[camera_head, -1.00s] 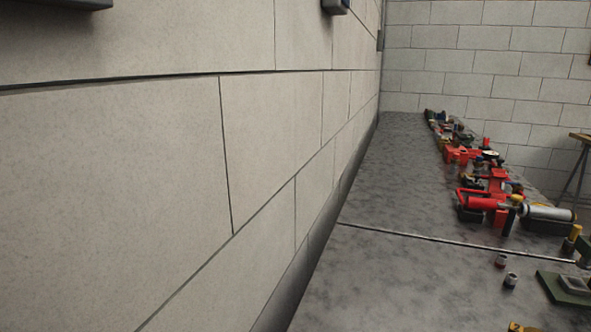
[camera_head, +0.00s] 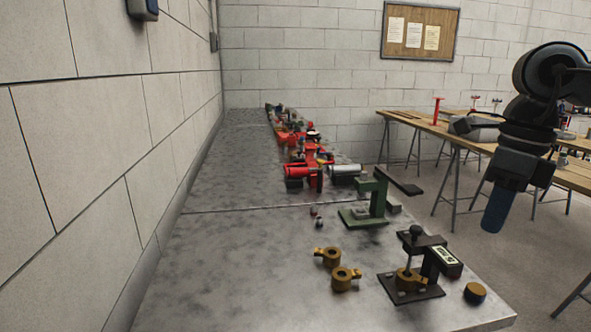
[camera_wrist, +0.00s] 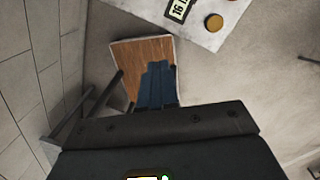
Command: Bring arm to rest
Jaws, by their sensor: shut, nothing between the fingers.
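My arm shows at the right of the head view, raised over the floor to the right of the grey bench (camera_head: 215,265). My gripper (camera_head: 494,222) points downward, with dark blue fingers together and empty. In the wrist view the fingers of my gripper (camera_wrist: 158,68) are side by side with nothing between them. They appear in front of a small wooden surface (camera_wrist: 128,55). My gripper touches nothing that I can see.
The bench holds a black clamp fixture with a display (camera_head: 446,257), brass fittings (camera_head: 343,279), a brass cap (camera_head: 475,293), a green press (camera_head: 376,198) and red pump parts (camera_head: 298,170). A block wall (camera_head: 90,150) stands left. Wooden tables (camera_head: 440,127) stand behind my arm.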

